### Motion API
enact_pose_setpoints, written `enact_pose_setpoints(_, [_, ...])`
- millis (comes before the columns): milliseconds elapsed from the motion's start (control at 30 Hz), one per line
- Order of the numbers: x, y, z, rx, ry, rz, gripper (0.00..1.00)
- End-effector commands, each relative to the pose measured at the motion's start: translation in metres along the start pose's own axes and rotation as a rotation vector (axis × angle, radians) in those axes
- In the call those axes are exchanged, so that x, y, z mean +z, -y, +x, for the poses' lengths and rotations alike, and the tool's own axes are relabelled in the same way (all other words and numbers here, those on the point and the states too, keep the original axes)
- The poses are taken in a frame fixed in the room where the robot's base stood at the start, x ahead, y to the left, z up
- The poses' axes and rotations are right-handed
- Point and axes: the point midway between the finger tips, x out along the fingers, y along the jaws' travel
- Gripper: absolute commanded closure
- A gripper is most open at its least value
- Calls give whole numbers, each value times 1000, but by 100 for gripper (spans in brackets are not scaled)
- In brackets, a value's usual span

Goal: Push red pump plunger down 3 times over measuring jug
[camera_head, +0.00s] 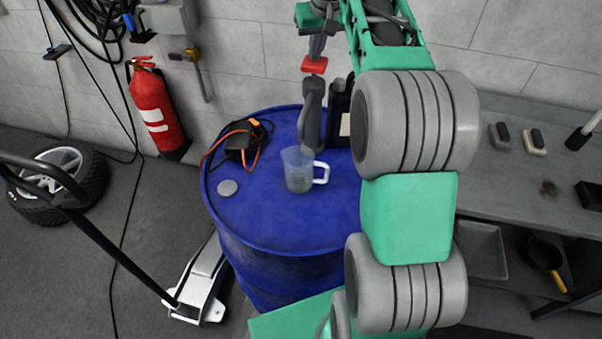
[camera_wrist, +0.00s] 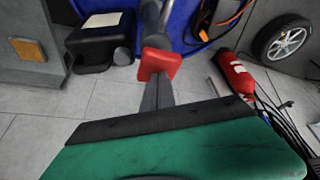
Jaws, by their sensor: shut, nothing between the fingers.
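The red pump plunger (camera_head: 314,66) tops a grey pump (camera_head: 312,110) at the back of the blue drum. In the wrist view the plunger (camera_wrist: 160,64) is a red block on a grey stem. My gripper (camera_head: 315,57) is shut and empty, pointing down just above the plunger. In the wrist view its fingertips (camera_wrist: 158,82) overlap the plunger's near edge; whether they touch it I cannot tell. The clear measuring jug (camera_head: 299,172) with a white handle stands upright on the drum in front of the pump. No liquid in it can be made out.
The blue drum top (camera_head: 265,220) also holds a black-and-orange cabled device (camera_head: 240,145), a grey disc (camera_head: 227,188) and a black canister (camera_head: 338,108). A red extinguisher (camera_head: 157,108) hangs at left. A grey bench (camera_head: 520,190) stands at right.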

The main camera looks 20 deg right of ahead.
Motion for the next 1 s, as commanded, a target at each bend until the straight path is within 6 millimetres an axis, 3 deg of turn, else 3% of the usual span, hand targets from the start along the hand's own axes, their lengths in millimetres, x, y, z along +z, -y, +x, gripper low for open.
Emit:
enact_pose_setpoints(700, [13, 0, 28, -2, 10, -1, 100])
enact_pose_setpoints(1000, [14, 0, 31, -2, 11, 0, 100])
